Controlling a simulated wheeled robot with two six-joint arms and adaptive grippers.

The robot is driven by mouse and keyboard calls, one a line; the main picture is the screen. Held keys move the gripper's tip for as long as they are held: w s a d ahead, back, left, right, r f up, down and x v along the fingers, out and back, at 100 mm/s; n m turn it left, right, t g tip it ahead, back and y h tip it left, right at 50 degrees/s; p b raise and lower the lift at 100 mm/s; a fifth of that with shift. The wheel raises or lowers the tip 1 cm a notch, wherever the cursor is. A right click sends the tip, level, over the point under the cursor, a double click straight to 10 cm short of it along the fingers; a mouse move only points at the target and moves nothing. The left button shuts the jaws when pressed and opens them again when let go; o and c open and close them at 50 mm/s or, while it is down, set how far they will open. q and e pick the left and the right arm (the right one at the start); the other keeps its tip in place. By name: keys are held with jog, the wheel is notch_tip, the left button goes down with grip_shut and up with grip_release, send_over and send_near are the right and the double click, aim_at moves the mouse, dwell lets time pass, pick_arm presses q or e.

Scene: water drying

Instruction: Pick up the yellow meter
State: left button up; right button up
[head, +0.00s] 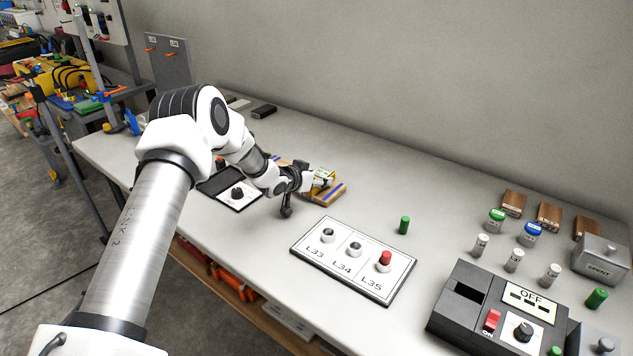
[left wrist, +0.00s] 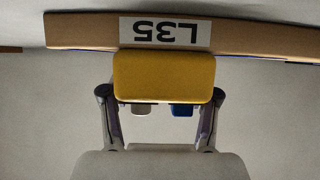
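The yellow meter (head: 323,174) is a small box at my left gripper (head: 305,181) in the head view. Its plain yellow face (left wrist: 164,77) fills the middle of the left wrist view, with a grey and a blue stub below it. My left gripper's two fingers (left wrist: 161,112) stand apart, one near each side of the meter. No clear gap shows between fingers and meter, and I cannot tell whether they press on it. A wooden base (head: 333,192) with a blue stripe lies at the meter; a wooden edge labelled L35 (left wrist: 250,36) shows beyond it. My right gripper is not in view.
A switch panel (head: 345,274) labelled L33, L34 and L35 lies nearer on the white table (head: 420,180). A green cylinder (head: 404,225) stands beside it. A black OFF box (head: 468,318) and several weights are at the right. The table behind the meter looks clear.

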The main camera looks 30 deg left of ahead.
pick_arm(q)
jog(key=c, duration=0.6)
jog(key=shift+r, duration=0.6)
notch_tip(320, 180, up, 2)
jog(key=shift+r, duration=0.25)
jog(key=s+d, duration=0.1)
jog(key=s, duration=0.4)
jog(key=s+d+r, duration=0.1)
jog(key=s, duration=0.4)
jog(key=s+d+p, duration=0.1)
jog(key=s+d, duration=0.1)
jog(key=s, duration=0.3)
jog(key=shift+s+r, duration=0.15)
jog(key=shift+s, duration=0.1)
jog(key=shift+n+y, duration=0.4)
jog(key=shift+n, duration=0.1)
jog(key=s+d+p, duration=0.1)
jog(key=d, duration=0.6)
jog(key=s+d+r+p, duration=0.1)
jog(key=s+d+p, duration=0.1)
jog(key=d, duration=0.5)
jog(key=s+d+p, duration=0.1)
jog(key=d+p, duration=0.1)
jog(key=d, duration=0.4)
jog(key=shift+s+d+r, duration=0.15)
jog(key=shift+d+r, duration=0.2)
jog(key=shift+d, duration=0.05)
